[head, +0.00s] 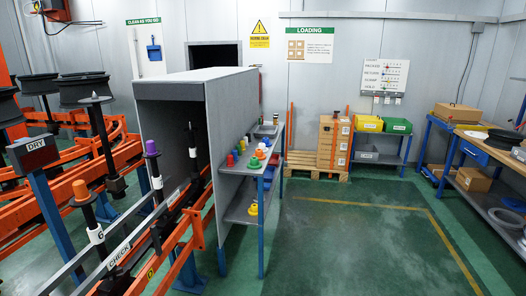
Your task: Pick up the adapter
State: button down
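No single part is clearly marked as the adapter. A yellow part (253,208) sits on the bench's lower shelf. An orange cap (81,190) tops a black spindle at the left. A purple cap (151,147) tops another spindle behind it. A pale cone (95,99) tops a spindle farther back. My gripper is not in view.
The grey bench (238,213) stands against a grey booth (177,92). Orange rails and a DRY sign post (50,205) crowd the left. Green floor (350,240) is open in the middle. A workbench (483,185) with boxes lines the right.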

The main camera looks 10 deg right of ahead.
aim_at(262, 146)
jog(key=u, duration=2.8)
jog(key=z, duration=2.8)
jog(key=i+u, duration=0.15)
jog(key=i, duration=0.3)
jog(key=i+l+u, duration=0.15)
jog(key=i, duration=0.25)
jog(key=i+l+u, duration=0.15)
jog(key=i, duration=0.3)
jog(key=i+l+u, duration=0.15)
jog(key=i, duration=0.3)
